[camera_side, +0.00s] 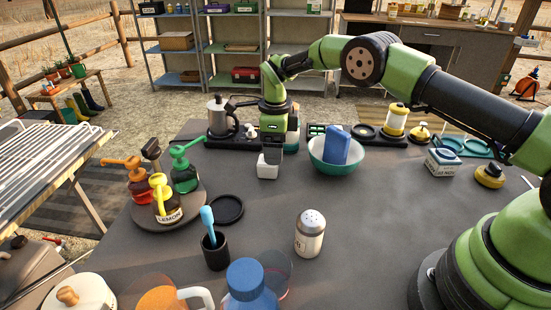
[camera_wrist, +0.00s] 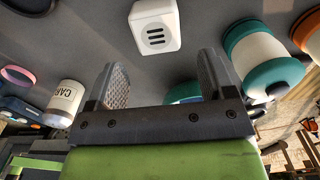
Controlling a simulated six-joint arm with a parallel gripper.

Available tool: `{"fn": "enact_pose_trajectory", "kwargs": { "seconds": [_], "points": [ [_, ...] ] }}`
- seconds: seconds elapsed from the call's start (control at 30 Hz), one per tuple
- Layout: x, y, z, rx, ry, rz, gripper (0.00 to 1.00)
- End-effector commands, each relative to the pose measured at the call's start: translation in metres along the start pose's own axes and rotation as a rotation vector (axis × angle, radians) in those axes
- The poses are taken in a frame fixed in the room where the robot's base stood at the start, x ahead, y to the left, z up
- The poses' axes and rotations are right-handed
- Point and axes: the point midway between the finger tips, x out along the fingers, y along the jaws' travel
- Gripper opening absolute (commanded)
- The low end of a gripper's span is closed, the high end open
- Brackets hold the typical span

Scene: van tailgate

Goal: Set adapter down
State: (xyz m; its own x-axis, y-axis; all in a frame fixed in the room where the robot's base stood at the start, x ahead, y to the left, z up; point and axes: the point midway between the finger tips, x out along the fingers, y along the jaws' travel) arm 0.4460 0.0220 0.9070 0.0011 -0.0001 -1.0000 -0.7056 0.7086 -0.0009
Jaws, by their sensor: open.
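The adapter is a small white block (camera_side: 267,166) on the dark tabletop, just below my gripper in the side view. In the wrist view the white adapter (camera_wrist: 155,26) shows three dark slots on one face and lies beyond the fingertips, with nothing seen touching it. My gripper (camera_side: 271,148) points down over the table behind it. In the wrist view my gripper (camera_wrist: 165,75) has its two fingers spread, with nothing held between them. The fingers are small and partly hidden in the side view.
A green bowl (camera_side: 325,166) with a blue item stands right of the adapter. A metal pot (camera_side: 221,118) on a dark base is behind left. A round tray (camera_side: 170,213) holds pump bottles at left. A shaker (camera_side: 310,234) stands in front. Bare tabletop (camera_side: 385,215) lies to the right.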

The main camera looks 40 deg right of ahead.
Motion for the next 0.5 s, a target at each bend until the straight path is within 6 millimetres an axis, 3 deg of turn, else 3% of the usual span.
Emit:
{"fn": "enact_pose_trajectory", "kwargs": {
  "seconds": [0.2,0.5],
  "points": [
    [-0.048,0.000,0.000,-0.002,-0.002,-0.003,0.76],
    [-0.074,0.000,0.000,-0.001,0.000,0.000,0.76]
  ]
}}
